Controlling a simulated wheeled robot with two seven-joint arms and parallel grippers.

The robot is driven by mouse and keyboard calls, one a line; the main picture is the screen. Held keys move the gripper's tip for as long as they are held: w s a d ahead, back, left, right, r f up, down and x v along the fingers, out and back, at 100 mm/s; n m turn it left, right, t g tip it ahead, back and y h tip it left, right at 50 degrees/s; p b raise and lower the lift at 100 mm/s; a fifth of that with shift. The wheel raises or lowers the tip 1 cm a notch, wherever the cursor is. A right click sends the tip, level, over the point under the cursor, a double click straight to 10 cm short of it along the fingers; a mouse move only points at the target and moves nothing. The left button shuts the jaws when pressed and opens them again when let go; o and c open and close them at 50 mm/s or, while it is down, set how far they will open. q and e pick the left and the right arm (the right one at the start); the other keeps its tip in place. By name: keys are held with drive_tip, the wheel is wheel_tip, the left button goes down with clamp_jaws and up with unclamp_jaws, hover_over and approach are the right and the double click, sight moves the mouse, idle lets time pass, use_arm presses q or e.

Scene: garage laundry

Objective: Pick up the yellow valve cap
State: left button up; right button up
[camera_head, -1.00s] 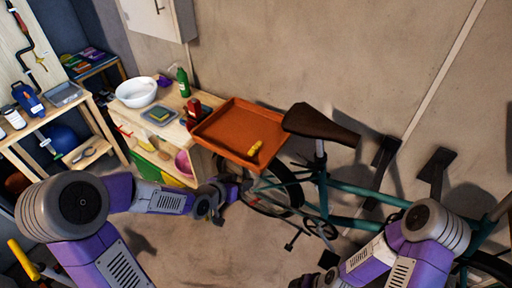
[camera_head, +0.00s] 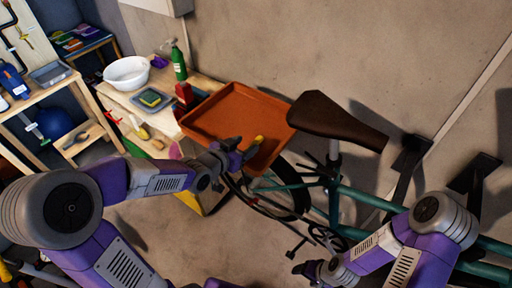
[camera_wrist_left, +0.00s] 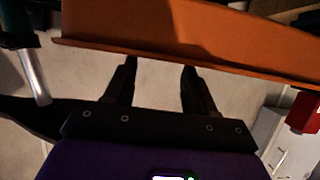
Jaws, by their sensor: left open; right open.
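The yellow valve cap (camera_head: 259,140) lies in the orange tray (camera_head: 235,101), near its front right edge, partly hidden behind my left gripper. My left gripper (camera_head: 246,150) is open and empty at the tray's front edge, just left of the cap in the picture. In the left wrist view the two fingers (camera_wrist_left: 160,72) are apart, with the tray's wall (camera_wrist_left: 200,50) just beyond their tips. The cap does not show in that view. My right gripper (camera_head: 303,269) is low at the bottom of the head view, away from the tray.
A bicycle with a dark saddle (camera_head: 335,121) stands right of the tray. A wooden bench at the left holds a white bowl (camera_head: 127,73), a sponge on a grey tray (camera_head: 153,100), a green spray bottle (camera_head: 178,62) and a red object (camera_head: 183,94) beside the orange tray.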

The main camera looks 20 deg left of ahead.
sight(259, 138)
use_arm(q)
drive_tip(key=b+x, duration=0.3)
drive_tip(key=x, duration=0.4)
drive_tip(key=shift+f, duration=0.15)
drive_tip(key=shift+w+d+f, duration=0.1)
drive_tip(key=shift+w, duration=0.15)
drive_tip(key=shift+c, duration=0.3)
drive_tip(key=c, duration=1)
